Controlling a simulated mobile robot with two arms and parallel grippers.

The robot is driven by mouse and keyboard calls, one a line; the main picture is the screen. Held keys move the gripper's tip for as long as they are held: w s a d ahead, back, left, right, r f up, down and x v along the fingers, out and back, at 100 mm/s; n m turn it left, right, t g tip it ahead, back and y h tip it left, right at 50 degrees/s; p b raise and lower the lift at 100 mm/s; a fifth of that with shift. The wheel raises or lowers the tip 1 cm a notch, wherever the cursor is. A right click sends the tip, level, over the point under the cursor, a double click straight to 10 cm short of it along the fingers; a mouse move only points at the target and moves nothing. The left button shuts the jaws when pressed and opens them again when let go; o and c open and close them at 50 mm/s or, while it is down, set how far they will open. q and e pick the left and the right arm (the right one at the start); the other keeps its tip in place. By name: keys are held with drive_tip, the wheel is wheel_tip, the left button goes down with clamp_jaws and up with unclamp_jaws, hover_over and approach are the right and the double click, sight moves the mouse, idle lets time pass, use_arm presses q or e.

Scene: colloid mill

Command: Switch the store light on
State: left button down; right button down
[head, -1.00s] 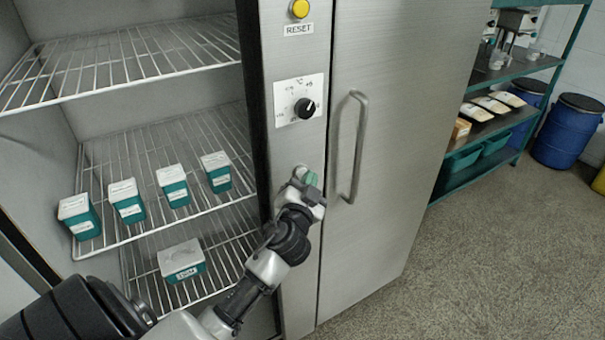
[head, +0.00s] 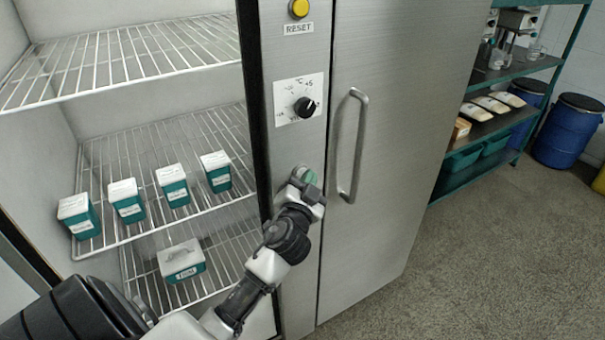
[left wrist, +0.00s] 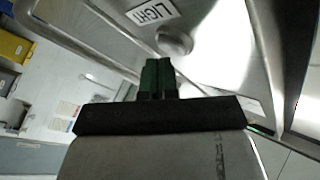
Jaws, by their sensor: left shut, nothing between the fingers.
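The store (head: 190,130) is an open steel cabinet, and its inside is brightly lit. A round metal light button (left wrist: 173,40) sits below a LIGHT label (left wrist: 152,11) in the left wrist view. In the head view my left gripper hides most of that button. My left gripper (head: 307,177) is shut and empty, its fingertips at the button on the narrow panel. Its green fingers also show in the left wrist view (left wrist: 158,66), close to the button's edge. I cannot tell whether they touch it. My right gripper is not in view.
A temperature dial (head: 304,107) and a yellow RESET button (head: 299,8) are higher on the panel. A door handle (head: 350,145) stands out just right of my gripper. Several teal tubs (head: 173,186) stand on the wire shelves.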

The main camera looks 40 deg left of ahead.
use_arm(q)
drive_tip(key=s+d+b, duration=0.1)
drive_tip(key=s+d, duration=0.1)
drive_tip(key=d, duration=0.3)
drive_tip(key=shift+s+d, duration=0.2)
drive_tip(key=shift+d, duration=0.15)
drive_tip(key=shift+f, duration=0.1)
idle(0.3)
